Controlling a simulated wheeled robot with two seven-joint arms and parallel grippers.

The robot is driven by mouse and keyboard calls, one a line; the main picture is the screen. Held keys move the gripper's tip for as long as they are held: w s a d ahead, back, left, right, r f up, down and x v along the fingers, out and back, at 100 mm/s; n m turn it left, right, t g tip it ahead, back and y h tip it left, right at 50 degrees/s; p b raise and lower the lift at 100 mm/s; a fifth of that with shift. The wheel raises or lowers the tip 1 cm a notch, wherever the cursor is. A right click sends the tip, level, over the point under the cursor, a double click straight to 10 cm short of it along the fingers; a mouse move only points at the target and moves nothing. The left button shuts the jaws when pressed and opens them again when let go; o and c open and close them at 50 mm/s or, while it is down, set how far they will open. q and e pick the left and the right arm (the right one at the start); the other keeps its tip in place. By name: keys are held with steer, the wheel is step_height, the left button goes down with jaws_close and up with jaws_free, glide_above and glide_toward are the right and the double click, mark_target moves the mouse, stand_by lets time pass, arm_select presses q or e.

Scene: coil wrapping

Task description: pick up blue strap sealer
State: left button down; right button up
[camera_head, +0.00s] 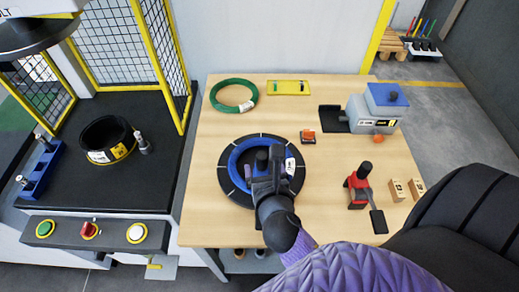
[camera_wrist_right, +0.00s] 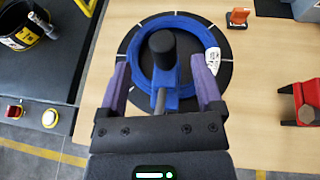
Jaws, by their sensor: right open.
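The blue strap sealer (camera_wrist_right: 165,75), with a round black knob on top, stands inside the ring of a blue coil (camera_wrist_right: 205,40) in the right wrist view. My right gripper (camera_wrist_right: 162,88) is open, with one purple-padded finger on each side of the sealer. I cannot tell whether the fingers touch it. In the head view my right gripper (camera_head: 268,168) is over the blue coil (camera_head: 235,152) and hides most of the sealer. The coil lies on a black round plate (camera_head: 297,180) on the table. My left gripper is not in view.
The wooden table (camera_head: 205,215) also holds a green coil (camera_head: 234,95), a yellow tray (camera_head: 288,87), a small orange item (camera_head: 308,136), a blue-grey machine (camera_head: 378,105), a red tool (camera_head: 358,183) and small boxes (camera_head: 397,190). A caged machine with a black ring (camera_head: 106,140) stands left.

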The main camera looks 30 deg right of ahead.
mark_target(261, 153)
steer(key=b+x, duration=0.1)
steer(key=x, duration=0.5)
steer(key=shift+w+d+f, duration=0.15)
steer(key=shift+w+d, duration=0.1)
steer(key=shift+d, duration=0.1)
jaws_close()
stand_by(0.9)
